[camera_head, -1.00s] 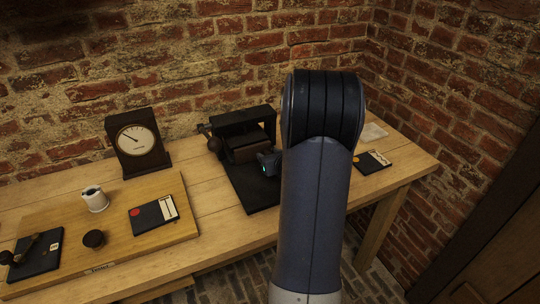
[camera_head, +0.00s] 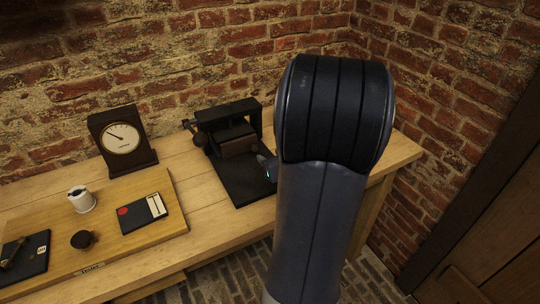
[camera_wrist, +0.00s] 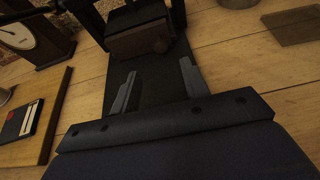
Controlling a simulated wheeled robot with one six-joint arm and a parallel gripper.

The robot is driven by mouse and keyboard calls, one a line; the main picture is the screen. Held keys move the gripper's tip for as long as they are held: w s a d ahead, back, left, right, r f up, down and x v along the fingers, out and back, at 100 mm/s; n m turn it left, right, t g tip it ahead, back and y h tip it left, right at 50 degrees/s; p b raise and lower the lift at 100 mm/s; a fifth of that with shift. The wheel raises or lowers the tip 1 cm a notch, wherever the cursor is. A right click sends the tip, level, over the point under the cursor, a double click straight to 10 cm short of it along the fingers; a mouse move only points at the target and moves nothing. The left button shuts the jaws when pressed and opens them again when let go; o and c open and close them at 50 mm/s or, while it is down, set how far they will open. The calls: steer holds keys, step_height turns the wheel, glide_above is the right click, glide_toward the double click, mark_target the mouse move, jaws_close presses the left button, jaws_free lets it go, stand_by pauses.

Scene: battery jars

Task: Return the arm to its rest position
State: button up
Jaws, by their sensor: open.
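My arm stands large in the right half of the head view and hides part of the table. My gripper shows in the wrist view (camera_wrist: 156,88), with its two fingers spread apart and nothing between them. It is over the black base of the dark press-like apparatus (camera_head: 228,118). In the wrist view the apparatus's brown block (camera_wrist: 139,41) lies beyond the fingertips. In the head view only a small part of the gripper end shows beside my arm; the rest is hidden.
A dial instrument (camera_head: 122,138) stands at the back of the wooden table (camera_head: 190,160). A wooden board (camera_head: 50,212) holds a white jar (camera_head: 81,199), a dark round piece (camera_head: 83,240) and a black card (camera_head: 142,213). A brick wall (camera_head: 170,60) rises behind. In the wrist view, a flat brown piece (camera_wrist: 292,26) lies at right.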

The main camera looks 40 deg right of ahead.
mark_target(256, 148)
steer(key=x, duration=1)
steer(key=shift+w+f, duration=0.2)
steer(key=shift+w, duration=0.1)
steer(key=shift+s+a+r, duration=0.1)
steer(key=shift+s, duration=0.75)
steer(key=shift+s+a, duration=0.15)
steer(key=shift+s, duration=0.35)
steer(key=shift+w, duration=0.15)
